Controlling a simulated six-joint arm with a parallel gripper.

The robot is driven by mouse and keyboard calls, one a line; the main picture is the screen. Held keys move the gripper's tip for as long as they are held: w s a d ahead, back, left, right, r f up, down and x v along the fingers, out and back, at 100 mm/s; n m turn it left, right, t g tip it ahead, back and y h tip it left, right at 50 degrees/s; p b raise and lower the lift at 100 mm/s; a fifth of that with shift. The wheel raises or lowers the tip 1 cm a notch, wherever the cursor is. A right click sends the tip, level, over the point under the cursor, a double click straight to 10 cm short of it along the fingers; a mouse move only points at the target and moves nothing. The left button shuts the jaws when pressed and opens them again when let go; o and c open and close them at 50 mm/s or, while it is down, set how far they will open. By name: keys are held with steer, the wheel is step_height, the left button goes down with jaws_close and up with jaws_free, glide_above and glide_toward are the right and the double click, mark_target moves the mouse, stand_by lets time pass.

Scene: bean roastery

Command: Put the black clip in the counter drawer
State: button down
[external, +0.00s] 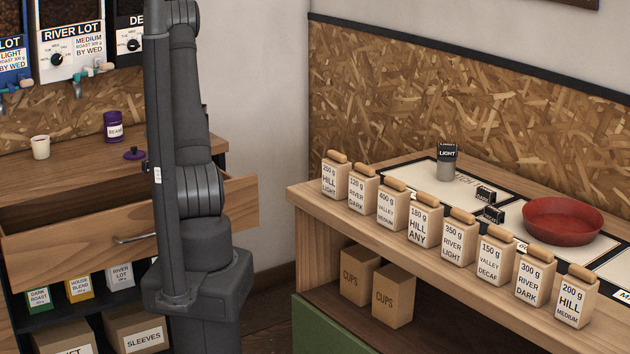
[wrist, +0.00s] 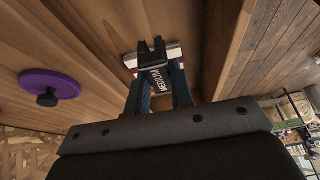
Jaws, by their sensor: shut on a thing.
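My gripper (wrist: 158,88) is shut on a black clip (wrist: 158,66) that carries white lettering reading MEDIUM. The clip shows between the two fingertips in the wrist view. In the external view my arm hides the gripper and the held clip. The counter drawer (external: 75,232) is pulled open at the left, under the wooden counter top, with a metal handle on its front. Wooden surfaces lie beyond the clip in the wrist view; I cannot tell its height over them. A small white and red thing (wrist: 130,61) shows partly behind the clip.
A purple lid (external: 134,153) lies on the counter top (external: 60,172), near a purple jar (external: 113,127) and a white cup (external: 40,147). Several bags, a red bowl (external: 563,219) and other black clips (external: 486,193) stand on the right bench.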

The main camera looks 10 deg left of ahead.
step_height(320, 180, down, 18)
stand_by(0.6)
steer(key=shift+f, duration=0.2)
steer(key=c, duration=1.3)
jaws_free()
steer(key=shift+o, duration=0.2)
steer(key=shift+r, duration=0.1)
steer(key=v, duration=1.2)
steer(key=shift+r, duration=0.1)
